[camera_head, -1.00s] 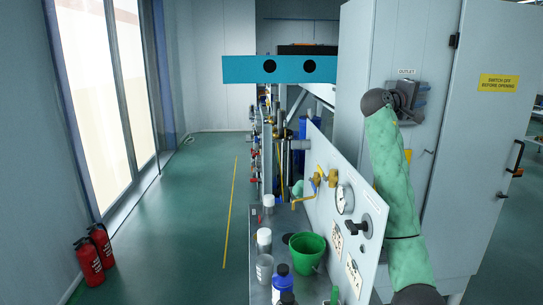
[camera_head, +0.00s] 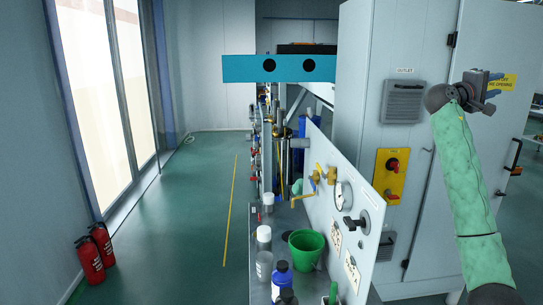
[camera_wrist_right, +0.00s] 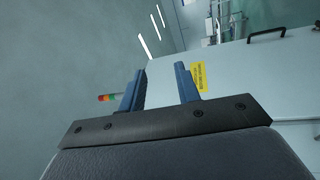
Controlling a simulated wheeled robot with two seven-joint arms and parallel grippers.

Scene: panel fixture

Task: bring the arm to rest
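My right arm, in a green sleeve, rises at the right of the head view with its gripper (camera_head: 492,88) raised in front of the grey cabinet, near the yellow warning label (camera_head: 508,82). In the right wrist view, the two blue fingers of the right gripper (camera_wrist_right: 158,88) stand apart with nothing between them. The cabinet (camera_wrist_right: 230,75) and its yellow label (camera_wrist_right: 198,76) show beyond the fingertips. My left gripper is not in the head view.
The grey cabinet (camera_head: 440,150) carries a yellow plate with a red switch (camera_head: 391,172). A panel with a gauge (camera_head: 344,195) stands left of it, above a bench with a green bucket (camera_head: 306,248) and bottles (camera_head: 282,278). Fire extinguishers (camera_head: 90,262) stand far left; floor between is clear.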

